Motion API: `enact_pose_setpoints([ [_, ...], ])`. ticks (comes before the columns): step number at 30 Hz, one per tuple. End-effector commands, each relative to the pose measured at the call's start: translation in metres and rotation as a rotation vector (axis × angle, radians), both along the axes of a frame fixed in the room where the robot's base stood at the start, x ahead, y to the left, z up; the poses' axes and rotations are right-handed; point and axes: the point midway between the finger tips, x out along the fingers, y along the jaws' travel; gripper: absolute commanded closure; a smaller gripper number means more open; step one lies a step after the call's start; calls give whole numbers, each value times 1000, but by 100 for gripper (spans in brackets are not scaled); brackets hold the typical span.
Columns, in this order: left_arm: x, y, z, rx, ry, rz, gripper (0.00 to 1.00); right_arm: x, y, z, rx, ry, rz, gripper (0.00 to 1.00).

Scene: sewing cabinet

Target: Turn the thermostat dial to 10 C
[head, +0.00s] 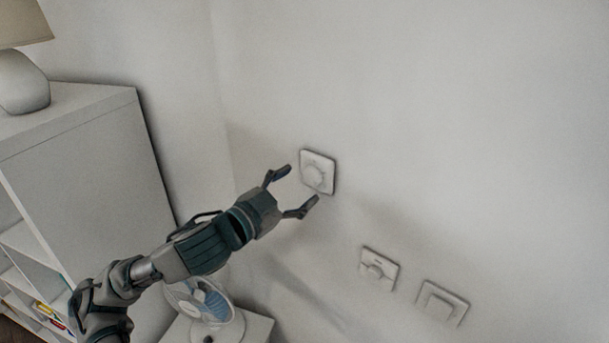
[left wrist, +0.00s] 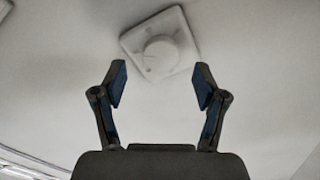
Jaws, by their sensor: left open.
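The thermostat is a white square plate (head: 327,163) on the wall, with a round white dial (head: 314,176) on its face. The dial also shows in the left wrist view (left wrist: 161,51), just beyond and between the fingertips. The plate looks tilted there. My left gripper (head: 294,190) is open, its two fingers spread on either side in front of the dial, and seems apart from it. It also shows in the left wrist view (left wrist: 160,85) with nothing between the fingers. The dial's markings are too faint to read. My right gripper is not in view.
Two white wall fittings (head: 379,268) (head: 443,303) sit lower right of the thermostat. A white cabinet (head: 85,150) with a lamp (head: 22,80) stands at left. A small fan (head: 205,305) stands on a low white surface (head: 258,328) below my left arm. The wall around the thermostat is clear.

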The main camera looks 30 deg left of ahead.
Motion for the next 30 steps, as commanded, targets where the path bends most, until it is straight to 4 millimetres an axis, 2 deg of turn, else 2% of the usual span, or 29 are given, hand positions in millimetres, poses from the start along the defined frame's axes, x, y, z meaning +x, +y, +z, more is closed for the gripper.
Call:
enact_pose_setpoints([
  [3,18,-2,1,-3,0,0,28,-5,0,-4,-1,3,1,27],
  [6,27,-3,0,-1,0,0,28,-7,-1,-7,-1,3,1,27],
  [17,33,-5,-1,1,0,1,28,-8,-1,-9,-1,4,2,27],
  [20,33,-5,0,2,0,1,50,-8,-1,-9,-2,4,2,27],
  [24,33,-5,0,1,0,1,85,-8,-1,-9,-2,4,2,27],
  [25,33,-5,0,1,0,1,88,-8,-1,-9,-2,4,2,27],
  [30,33,-5,0,-3,0,1,88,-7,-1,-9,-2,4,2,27],
])
